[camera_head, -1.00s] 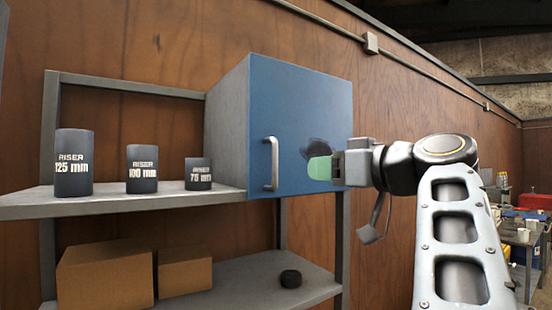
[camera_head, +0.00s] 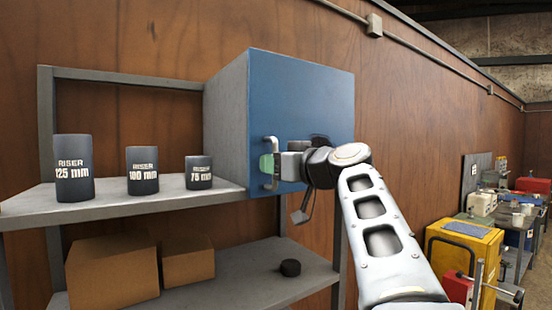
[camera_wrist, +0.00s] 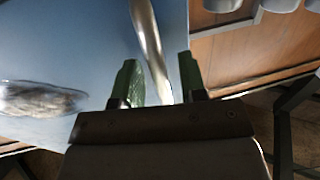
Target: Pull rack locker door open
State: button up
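The blue locker door (camera_head: 300,100) is shut on the grey rack locker (camera_head: 226,120). Its vertical metal bar handle (camera_head: 269,145) is at the door's left side. My gripper (camera_head: 268,165) is at the handle, its green fingertips partly hidden behind the bar in the head view. In the wrist view, the handle (camera_wrist: 148,40) runs down between the two green fingers of my gripper (camera_wrist: 158,80). The fingers stand apart, with gaps to the bar, so my gripper is open around the handle. The blue door (camera_wrist: 60,50) fills the left of that view.
Three dark risers, 125 mm (camera_head: 74,170), 100 mm (camera_head: 142,170) and 75 mm (camera_head: 199,173), stand on the shelf (camera_head: 120,207) left of the locker. Cardboard boxes (camera_head: 112,275) and a black puck (camera_head: 290,267) are below. A yellow cabinet (camera_head: 465,250) stands at right.

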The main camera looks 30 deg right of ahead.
jog(key=shift+w, duration=0.2)
jog(key=shift+c, duration=0.4)
grip_shut()
